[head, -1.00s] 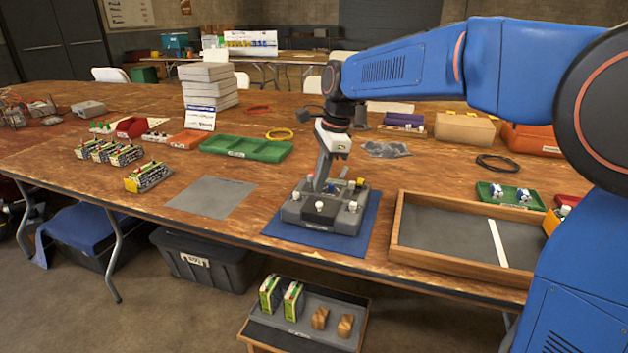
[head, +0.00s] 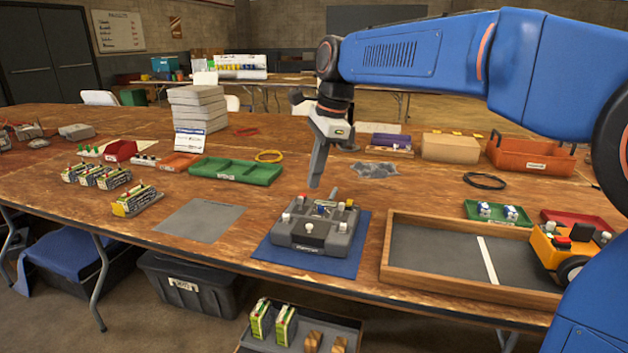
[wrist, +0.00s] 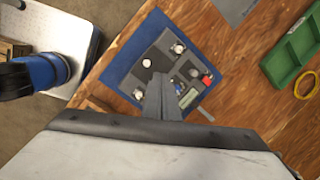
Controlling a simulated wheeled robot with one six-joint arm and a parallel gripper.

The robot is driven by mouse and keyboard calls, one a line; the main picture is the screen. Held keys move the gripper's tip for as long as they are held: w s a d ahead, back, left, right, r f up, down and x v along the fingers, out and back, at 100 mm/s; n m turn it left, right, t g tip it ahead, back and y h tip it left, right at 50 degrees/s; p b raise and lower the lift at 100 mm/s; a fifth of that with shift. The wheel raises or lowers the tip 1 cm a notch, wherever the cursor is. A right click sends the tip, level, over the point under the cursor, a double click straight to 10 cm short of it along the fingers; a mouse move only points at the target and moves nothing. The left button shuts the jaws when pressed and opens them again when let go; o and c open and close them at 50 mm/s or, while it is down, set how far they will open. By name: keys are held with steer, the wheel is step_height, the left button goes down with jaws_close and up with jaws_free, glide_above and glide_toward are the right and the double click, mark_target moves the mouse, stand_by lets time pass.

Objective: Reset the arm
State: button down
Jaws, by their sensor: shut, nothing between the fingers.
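My blue arm reaches in from the right in the head view. My gripper (head: 316,184) points down with its fingers together, empty, above the grey charger unit (head: 314,228). A visible gap separates the fingertips from the unit. The unit has white knobs, a red button and yellow parts on top, and sits on a blue mat (head: 352,262). In the wrist view my gripper (wrist: 160,78) shows in front of the charger unit (wrist: 148,63), hiding part of it.
A wooden-framed tray (head: 430,277) with an orange wheeled device (head: 566,250) is to the right. A green tray (head: 235,171), a grey mat (head: 200,220) and several battery packs (head: 136,200) are to the left. A stack of grey boxes (head: 198,108) stands behind.

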steer(key=s+d+f+n+t, duration=0.1)
steer(key=s+d+f+n, duration=0.25)
steer(key=s+d, duration=0.4)
steer(key=s+d+f+n+t, duration=0.1)
steer(key=s+d+f+n, duration=0.1)
steer(key=s+d+n, duration=0.5)
steer(key=s+d+f+n+t+h, duration=0.2)
steer(key=s+d+f+n, duration=0.2)
steer(key=s+d+f, duration=0.6)
steer(key=s+f, duration=0.2)
steer(key=s, duration=0.1)
steer(key=shift+s+d+f+n, duration=0.3)
steer(key=shift+s+n, duration=0.05)
steer(key=shift+s, duration=0.05)
